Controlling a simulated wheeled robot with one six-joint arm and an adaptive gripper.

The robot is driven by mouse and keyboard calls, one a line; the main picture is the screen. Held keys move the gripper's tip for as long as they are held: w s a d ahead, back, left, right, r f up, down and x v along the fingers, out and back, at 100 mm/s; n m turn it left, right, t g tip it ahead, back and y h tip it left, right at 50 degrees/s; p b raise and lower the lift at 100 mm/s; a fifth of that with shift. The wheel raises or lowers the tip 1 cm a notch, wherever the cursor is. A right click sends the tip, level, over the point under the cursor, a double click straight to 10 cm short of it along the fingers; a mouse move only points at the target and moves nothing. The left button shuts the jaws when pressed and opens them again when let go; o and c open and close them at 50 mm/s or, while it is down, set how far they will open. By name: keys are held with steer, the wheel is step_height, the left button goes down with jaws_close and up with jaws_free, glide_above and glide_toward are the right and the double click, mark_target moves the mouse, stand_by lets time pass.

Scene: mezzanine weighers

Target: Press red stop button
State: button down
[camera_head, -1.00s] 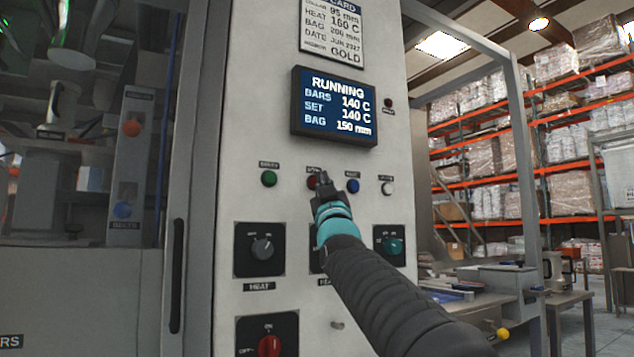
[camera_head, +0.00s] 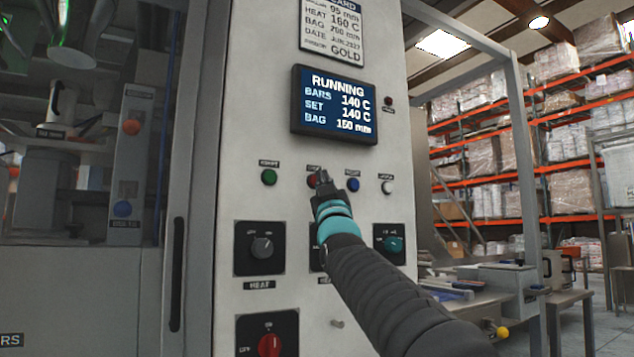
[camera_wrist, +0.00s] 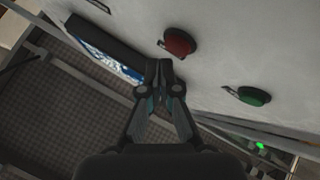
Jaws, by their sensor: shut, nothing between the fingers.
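The red stop button (camera_head: 312,180) sits on the pale control panel (camera_head: 236,160), between a green button (camera_head: 269,178) and a blue button (camera_head: 352,185). My gripper (camera_head: 322,174) is shut and empty, its tip overlapping the right side of the red button in the head view. In the wrist view the red button (camera_wrist: 179,42) shows whole, just above and right of my fingertips (camera_wrist: 159,64), with a visible gap. The green button also shows in the wrist view (camera_wrist: 254,96). I cannot tell from the head view whether the tip touches the panel.
A screen (camera_head: 335,106) reading RUNNING projects above the buttons. A white button (camera_head: 387,187) is at the right. Rotary knobs (camera_head: 262,248) lie below, one partly hidden by my arm. A bench (camera_head: 490,285) stands to the right.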

steer(key=shift+w+a, duration=0.1)
steer(key=shift+w+a, duration=0.15)
steer(key=shift+w+a, duration=0.25)
steer(key=shift+w, duration=0.15)
stand_by(1.1)
steer(key=shift+s, duration=0.1)
steer(key=shift+s+d+b, duration=0.5)
steer(key=shift+s+b, duration=0.1)
steer(key=shift+b, duration=0.1)
steer(key=shift+s, duration=0.1)
steer(key=s+d+b, duration=0.1)
steer(key=s, duration=0.1)
steer(key=s+d+b, duration=0.1)
steer(key=s+b, duration=0.1)
steer(key=shift+d+b, duration=0.3)
steer(key=shift+d, duration=0.1)
